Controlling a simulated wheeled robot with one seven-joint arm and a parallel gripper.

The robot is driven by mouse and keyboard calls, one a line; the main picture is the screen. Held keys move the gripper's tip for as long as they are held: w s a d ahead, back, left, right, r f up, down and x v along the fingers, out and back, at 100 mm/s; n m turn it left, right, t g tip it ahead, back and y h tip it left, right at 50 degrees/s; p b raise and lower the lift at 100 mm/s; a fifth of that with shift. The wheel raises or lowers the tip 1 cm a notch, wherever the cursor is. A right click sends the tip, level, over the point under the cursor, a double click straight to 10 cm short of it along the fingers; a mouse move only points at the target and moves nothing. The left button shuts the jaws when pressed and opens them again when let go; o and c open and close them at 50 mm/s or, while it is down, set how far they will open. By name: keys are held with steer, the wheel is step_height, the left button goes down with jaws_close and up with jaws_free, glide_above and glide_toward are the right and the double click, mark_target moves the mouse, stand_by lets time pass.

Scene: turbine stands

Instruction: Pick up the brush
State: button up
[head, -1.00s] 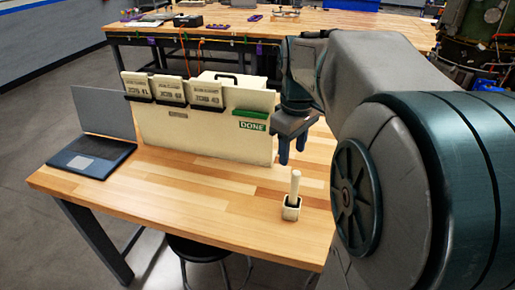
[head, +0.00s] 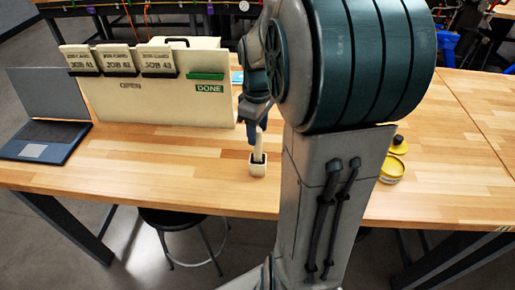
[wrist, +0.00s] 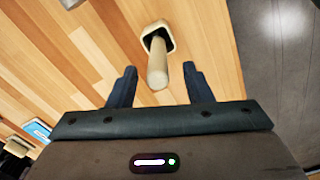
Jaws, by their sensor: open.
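The brush (head: 259,147) stands upright in a small white square holder (head: 258,169) near the table's front edge; only its pale handle shows. My gripper (head: 255,132) is just above and around the top of the handle in the head view, partly hidden by my arm. In the wrist view, the open fingers (wrist: 159,70) point toward the holder (wrist: 155,28). The brush handle (wrist: 157,72) appears between the two fingers, with a gap on each side. I cannot tell how deep it lies between them.
A cream board (head: 150,105) with job cards and a green DONE label stands behind on the wooden table (head: 150,165). A laptop (head: 45,140) is at left. A yellow tin (head: 391,172) is right of my arm. A dark stool (head: 172,219) stands at the front.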

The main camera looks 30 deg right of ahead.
mark_target(258, 151)
step_height(258, 151, down, 3)
steer(key=shift+d+f, duration=0.1)
steer(key=shift+f, duration=0.1)
steer(key=shift+c, duration=0.4)
jaws_close()
